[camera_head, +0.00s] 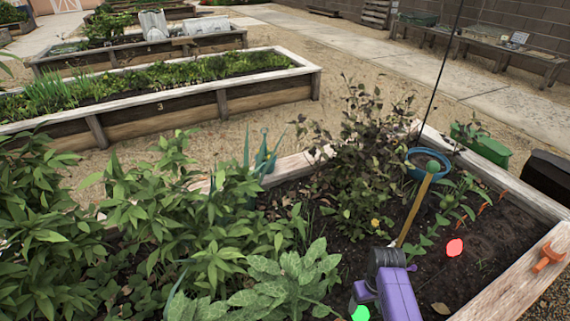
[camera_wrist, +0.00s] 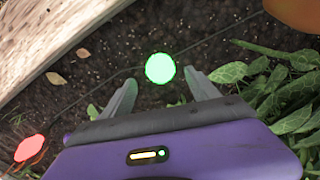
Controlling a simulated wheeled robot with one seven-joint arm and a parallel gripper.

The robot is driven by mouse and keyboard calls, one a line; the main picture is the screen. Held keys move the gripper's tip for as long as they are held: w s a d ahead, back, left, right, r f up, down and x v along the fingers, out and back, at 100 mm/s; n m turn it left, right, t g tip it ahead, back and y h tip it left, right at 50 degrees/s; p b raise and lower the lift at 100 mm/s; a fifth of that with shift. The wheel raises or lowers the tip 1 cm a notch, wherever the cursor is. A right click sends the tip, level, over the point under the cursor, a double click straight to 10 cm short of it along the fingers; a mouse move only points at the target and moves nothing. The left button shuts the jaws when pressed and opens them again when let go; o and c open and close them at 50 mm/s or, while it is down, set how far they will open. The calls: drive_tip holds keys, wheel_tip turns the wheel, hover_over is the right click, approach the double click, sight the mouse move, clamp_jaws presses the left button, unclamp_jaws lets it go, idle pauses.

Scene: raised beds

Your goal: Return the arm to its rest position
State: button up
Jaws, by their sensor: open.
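My gripper (camera_wrist: 160,88) shows in the wrist view with its two grey fingers spread apart. Nothing is held between them. A bright green round spot (camera_wrist: 160,68) appears in the gap between the fingertips, over dark soil. My purple arm (camera_head: 398,292) reaches into the lower part of the head view, over the near raised bed (camera_head: 505,290). The green spot also shows there at the bottom edge (camera_head: 360,313). The fingers cannot be made out in the head view.
A red spot (camera_head: 455,247) shows over the soil on the right. An orange tool (camera_head: 549,256) lies on the bed's wooden rim. Leafy plants (camera_head: 180,225) crowd the left. A wooden handle (camera_head: 415,210) slants up by a blue ring (camera_head: 428,160). A green planter (camera_head: 483,148) stands beyond.

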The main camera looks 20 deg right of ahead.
drive_tip(key=shift+w+d, duration=0.1)
drive_tip(key=shift+w, duration=0.15)
drive_tip(key=w+d+r+t+h, duration=0.3)
drive_tip(key=w+d+r+t, duration=0.15)
drive_tip(key=w, duration=0.35)
wheel_tip(320, 180, up, 5)
drive_tip(key=s+a+t+h, duration=0.1)
drive_tip(key=a+t, duration=0.2)
drive_tip(key=t, duration=0.1)
drive_tip(key=s+a+r+n+t+y, duration=0.1)
drive_tip(key=s+a+r+t, duration=0.3)
drive_tip(key=s+a+r, duration=0.6)
drive_tip(key=s+a+r+n+t+y, duration=0.1)
drive_tip(key=s+a+r+t, duration=0.3)
drive_tip(key=s+a+r, duration=0.65)
drive_tip(key=s+a+r+g+y, duration=0.1)
drive_tip(key=s+r, duration=0.3)
drive_tip(key=s, duration=0.7)
drive_tip(key=shift+s+a+n+g+y, duration=0.3)
drive_tip(key=shift+s+n+g+y, duration=0.1)
drive_tip(key=shift+y, duration=0.1)
